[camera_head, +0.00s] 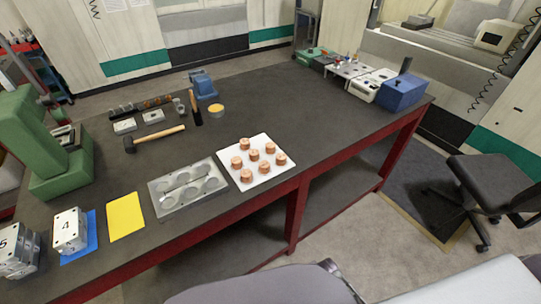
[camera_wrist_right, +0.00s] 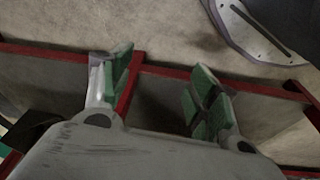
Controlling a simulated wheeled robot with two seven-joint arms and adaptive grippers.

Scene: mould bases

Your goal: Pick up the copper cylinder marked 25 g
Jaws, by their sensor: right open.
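Several copper cylinders (camera_head: 254,155) stand upright on a white square plate (camera_head: 247,187) near the front edge of the dark workbench in the head view. Their markings are too small to read, so I cannot tell which is 25 g. My right gripper (camera_wrist_right: 163,85) shows in the right wrist view. Its green-padded fingers are wide apart with nothing between them, over the red table frame and floor. No copper cylinder shows in that view. My left gripper is not in view.
A grey mould plate with round recesses (camera_head: 165,206) lies left of the white plate, and a yellow sheet (camera_head: 126,218) beyond it. A hammer (camera_head: 155,138) lies behind. A green press (camera_head: 50,150) stands at the left. The bench right of the cylinders is clear.

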